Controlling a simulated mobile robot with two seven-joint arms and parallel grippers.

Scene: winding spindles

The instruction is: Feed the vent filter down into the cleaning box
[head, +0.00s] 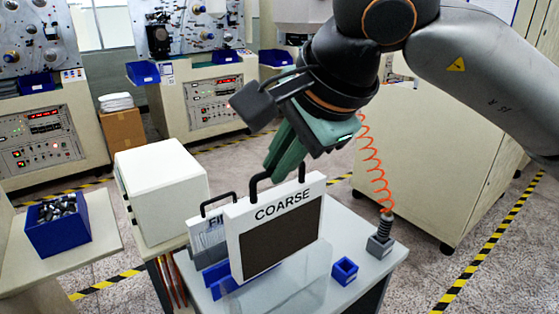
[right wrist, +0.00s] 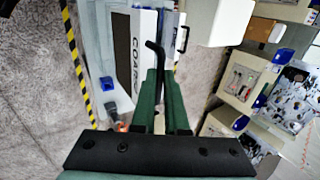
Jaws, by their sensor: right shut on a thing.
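A white framed filter panel marked COARSE (head: 282,228), with a dark mesh face and a black handle on top, stands upright at the front of the table. My right gripper (head: 287,160) comes down from above and is shut on that handle. In the right wrist view the green fingers (right wrist: 160,85) close around the black handle, with the COARSE panel (right wrist: 123,50) beside them. A second panel, its label partly hidden and starting "FI" (head: 207,240), stands behind it. A white box (head: 162,190) at the left may be the cleaning box; no opening shows. My left gripper is not in view.
A blue rack (head: 222,288) lies under the panels; whether the COARSE panel touches it is unclear. A small blue cup (head: 344,270) and a grey block with an orange coiled hose (head: 380,243) stand at the right. A blue bin of metal parts (head: 58,228) is far left.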

